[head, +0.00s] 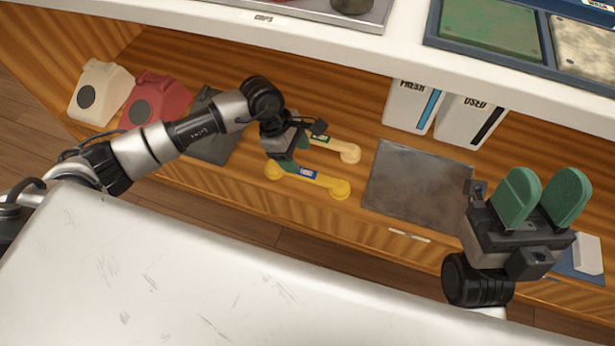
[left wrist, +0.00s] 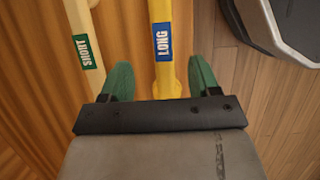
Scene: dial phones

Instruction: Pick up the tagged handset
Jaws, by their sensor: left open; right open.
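A yellow handset (head: 325,183) with a blue tag lies on the wooden shelf; the left wrist view shows its tag reads LONG (left wrist: 162,42). A paler cream handset (head: 348,151) with a green tag lies just behind it; its tag reads SHORT (left wrist: 87,52). My left gripper (head: 287,164) is over the left part of the handsets, partly hiding both. In the left wrist view its open green fingers (left wrist: 162,78) stand either side of the yellow handset, with the cream one outside the left finger. My right gripper (head: 542,190) is open and empty, far right.
A grey mat (head: 415,185) is bare. FRESH (head: 411,107) and USED (head: 468,120) bins stand behind it. A white counter (head: 400,45) overhangs the shelf.

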